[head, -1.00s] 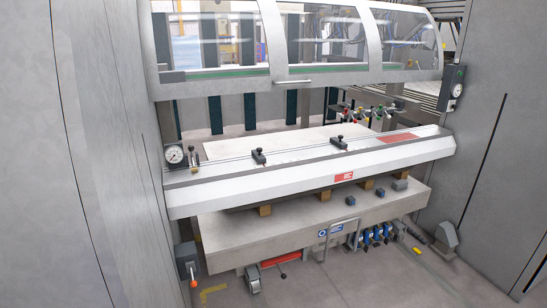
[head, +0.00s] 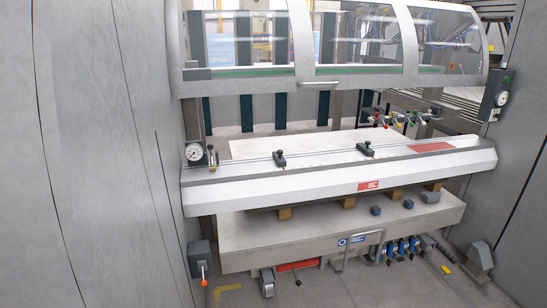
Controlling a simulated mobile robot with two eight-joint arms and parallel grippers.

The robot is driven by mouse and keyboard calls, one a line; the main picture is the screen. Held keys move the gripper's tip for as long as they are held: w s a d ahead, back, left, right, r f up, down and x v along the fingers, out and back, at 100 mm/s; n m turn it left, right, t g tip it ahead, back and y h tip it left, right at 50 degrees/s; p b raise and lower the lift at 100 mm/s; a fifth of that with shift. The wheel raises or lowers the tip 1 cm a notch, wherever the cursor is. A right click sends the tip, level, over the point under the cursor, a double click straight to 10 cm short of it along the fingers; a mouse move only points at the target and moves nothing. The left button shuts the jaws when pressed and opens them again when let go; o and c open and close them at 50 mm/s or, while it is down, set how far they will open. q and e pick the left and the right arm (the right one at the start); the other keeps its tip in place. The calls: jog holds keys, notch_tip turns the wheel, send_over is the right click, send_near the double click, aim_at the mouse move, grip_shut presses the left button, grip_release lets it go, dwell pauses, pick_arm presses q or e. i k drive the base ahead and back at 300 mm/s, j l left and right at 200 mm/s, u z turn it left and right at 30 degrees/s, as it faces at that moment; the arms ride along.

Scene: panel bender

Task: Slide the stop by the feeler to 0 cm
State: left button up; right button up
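Two small black stops with knobs sit on the rail along the top of the white beam. The left stop (head: 280,159) is left of the beam's middle, and the right stop (head: 366,150) is right of it. A small upright brass-coloured part (head: 212,157) stands at the beam's left end next to a round dial (head: 193,152); I cannot tell whether it is the feeler. Scale marks along the rail are too small to read. Neither of my grippers is in view.
The white beam (head: 300,186) spans the machine above a grey lower table (head: 300,226) with several small blocks. A windowed guard (head: 335,75) hangs above. Grey panels stand at both sides. A lever box (head: 201,262) is at the lower left. The floor in front is partly clear.

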aim_at(279, 158)
jog(key=i+l, duration=0.3)
jog(key=l, duration=0.15)
jog(key=i+l+u, duration=0.15)
jog(key=i, duration=0.55)
jog(key=i+l+u, duration=0.15)
jog(key=i, duration=0.55)
jog(key=i+j, duration=0.05)
